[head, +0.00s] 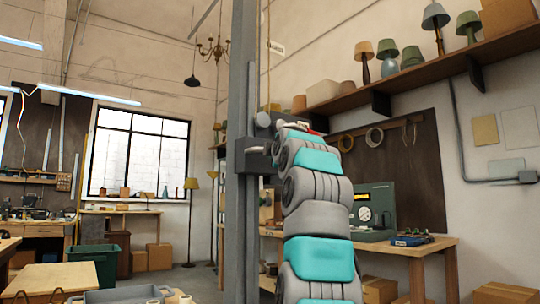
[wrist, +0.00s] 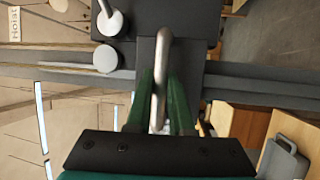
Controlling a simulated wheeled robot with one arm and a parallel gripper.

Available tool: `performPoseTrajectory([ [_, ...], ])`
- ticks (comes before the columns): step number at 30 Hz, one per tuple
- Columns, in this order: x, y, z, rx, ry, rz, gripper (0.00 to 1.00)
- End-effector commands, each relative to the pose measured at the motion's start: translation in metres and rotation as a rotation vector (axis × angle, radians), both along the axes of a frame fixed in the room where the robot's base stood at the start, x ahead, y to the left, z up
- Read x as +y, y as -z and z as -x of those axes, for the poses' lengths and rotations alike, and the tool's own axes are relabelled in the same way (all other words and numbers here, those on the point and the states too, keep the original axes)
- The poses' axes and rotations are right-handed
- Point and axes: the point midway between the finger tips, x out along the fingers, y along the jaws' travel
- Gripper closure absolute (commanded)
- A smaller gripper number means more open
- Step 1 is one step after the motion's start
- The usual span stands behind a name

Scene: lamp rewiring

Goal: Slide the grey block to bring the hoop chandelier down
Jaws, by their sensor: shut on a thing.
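The grey block (head: 250,160) sits on a tall grey post (head: 241,70) in the head view, in front of my arm. In the wrist view the dark grey block (wrist: 188,50) is at the top middle, with a pale metal handle (wrist: 163,45) standing out from it. My gripper (wrist: 162,82) has its two green fingers shut on this handle. In the head view my gripper is mostly hidden behind my own arm. I cannot make out a hoop chandelier in either view; a branched chandelier (head: 213,48) hangs in the far background.
Two round pale pulleys (wrist: 110,23) are beside the block, with ropes leading away from them. A sign reading "Hoist" (wrist: 15,24) is on the wall. A workbench (head: 435,246) with a green instrument (head: 375,207) stands right of my arm. A green bin (head: 94,262) stands at the left.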

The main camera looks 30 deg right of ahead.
Motion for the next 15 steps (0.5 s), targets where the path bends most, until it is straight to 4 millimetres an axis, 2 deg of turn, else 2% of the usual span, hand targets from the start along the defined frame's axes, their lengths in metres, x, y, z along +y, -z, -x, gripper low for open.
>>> performPoseTrajectory([
  [15,0.0009,-0.0094,0.0070,-0.008,0.000,0.003,1.00],
])
